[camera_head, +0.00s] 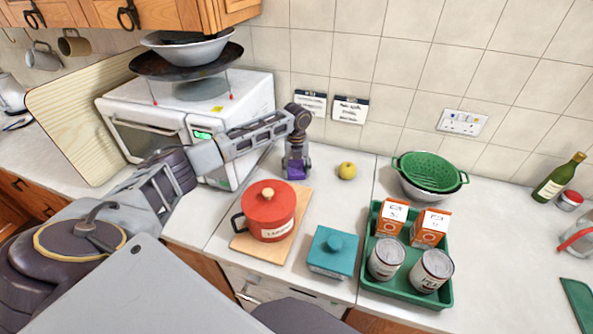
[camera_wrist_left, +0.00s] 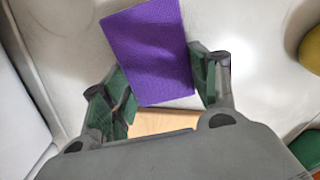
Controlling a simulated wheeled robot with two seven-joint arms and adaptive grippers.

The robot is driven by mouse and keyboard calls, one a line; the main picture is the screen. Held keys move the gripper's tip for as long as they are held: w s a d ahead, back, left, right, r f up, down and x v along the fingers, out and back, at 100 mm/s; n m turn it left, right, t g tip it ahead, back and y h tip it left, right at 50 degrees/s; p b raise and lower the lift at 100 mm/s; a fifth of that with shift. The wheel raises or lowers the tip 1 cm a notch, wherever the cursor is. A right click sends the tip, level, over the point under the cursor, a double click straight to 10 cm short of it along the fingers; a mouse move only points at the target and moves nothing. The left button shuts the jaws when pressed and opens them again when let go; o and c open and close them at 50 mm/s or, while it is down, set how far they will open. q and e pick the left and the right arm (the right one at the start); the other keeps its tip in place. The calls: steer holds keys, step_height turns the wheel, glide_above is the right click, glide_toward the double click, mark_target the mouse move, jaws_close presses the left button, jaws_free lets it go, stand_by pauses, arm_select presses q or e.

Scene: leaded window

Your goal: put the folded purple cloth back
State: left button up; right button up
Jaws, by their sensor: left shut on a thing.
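The folded purple cloth (camera_head: 296,173) is at the back of the worktop, between the white oven and a yellow apple. In the left wrist view the cloth (camera_wrist_left: 150,52) is a flat purple rectangle between the two fingers. My left gripper (camera_head: 296,167) points down and is shut on the cloth; in the left wrist view its fingertips (camera_wrist_left: 163,85) are on either side of it. I cannot tell whether the cloth touches the worktop. My right gripper is not in view.
A red pot (camera_head: 268,208) on a wooden board (camera_head: 243,246) stands in front of the cloth. The yellow apple (camera_head: 347,170) is close on the right, the white oven (camera_head: 255,95) on the left. A teal box (camera_head: 333,252) and green tray (camera_head: 447,292) stand further right.

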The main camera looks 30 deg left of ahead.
mark_target(297, 170)
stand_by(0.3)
arm_select(q)
steer(key=o, duration=1)
steer(key=shift+r, duration=0.1)
steer(key=shift+r+p, duration=2.5)
steer(key=shift+p, duration=0.15)
step_height(297, 170, up, 2)
steer(key=shift+p, duration=0.6)
steer(key=shift+r, duration=2.5)
